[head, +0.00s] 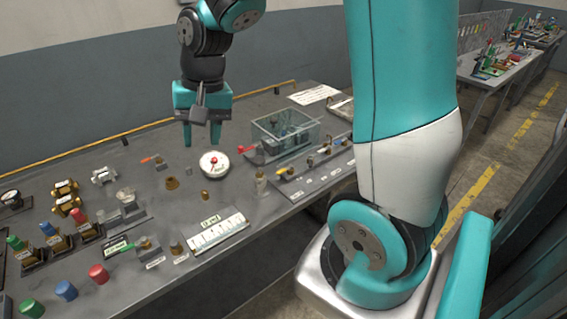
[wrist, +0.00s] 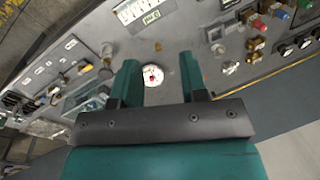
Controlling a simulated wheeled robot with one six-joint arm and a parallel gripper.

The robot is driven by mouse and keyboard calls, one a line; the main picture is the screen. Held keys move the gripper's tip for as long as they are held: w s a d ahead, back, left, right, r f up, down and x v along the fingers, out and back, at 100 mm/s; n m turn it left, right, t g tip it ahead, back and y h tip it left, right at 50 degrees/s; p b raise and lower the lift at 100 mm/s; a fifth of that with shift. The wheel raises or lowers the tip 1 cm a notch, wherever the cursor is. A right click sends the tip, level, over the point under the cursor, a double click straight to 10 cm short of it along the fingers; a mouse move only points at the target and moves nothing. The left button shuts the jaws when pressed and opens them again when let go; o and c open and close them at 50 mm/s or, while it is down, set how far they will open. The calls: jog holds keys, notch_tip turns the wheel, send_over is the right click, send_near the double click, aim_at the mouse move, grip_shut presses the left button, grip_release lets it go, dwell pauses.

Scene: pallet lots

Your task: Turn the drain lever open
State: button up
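My gripper (head: 201,138) is open and empty, pointing down above the grey bench. In the wrist view its two fingers (wrist: 158,64) stand apart, with a round white dial (wrist: 153,75) with a red centre visible between them. The same dial (head: 214,165) lies below and slightly right of the fingertips in the head view. I cannot read which lever is the drain lever. A red-handled lever (head: 246,150) is by a clear box, and a row of small valves with a yellow handle (head: 286,173) is at the right. My gripper touches none of these.
The clear box (head: 286,131) stands right of my gripper. Brass fittings (head: 66,195), coloured knobs (head: 66,290) and a labelled white panel (head: 217,233) fill the left and front. A yellow rail (head: 150,128) runs along the back edge. The air around my gripper is clear.

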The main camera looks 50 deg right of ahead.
jog(key=w+d+f+m, duration=0.1)
jog(key=d+f+m, duration=0.15)
jog(key=d, duration=0.25)
jog(key=w+d+f+m+h, duration=0.1)
jog(key=w+d+m, duration=0.15)
jog(key=d, duration=0.25)
jog(key=w+d+f+m, duration=0.1)
jog(key=d+m, duration=0.2)
jog(key=d, duration=0.3)
jog(key=m+g+h+p, duration=0.1)
jog(key=m, duration=0.5)
send_over(281, 171)
notch_tip(281, 171, down, 5)
jog(key=shift+m, duration=0.4)
notch_tip(281, 171, down, 17)
jog(key=p, duration=0.5)
jog(key=shift+d+f, duration=0.1)
jog(key=shift+f, duration=0.1)
grip_shut()
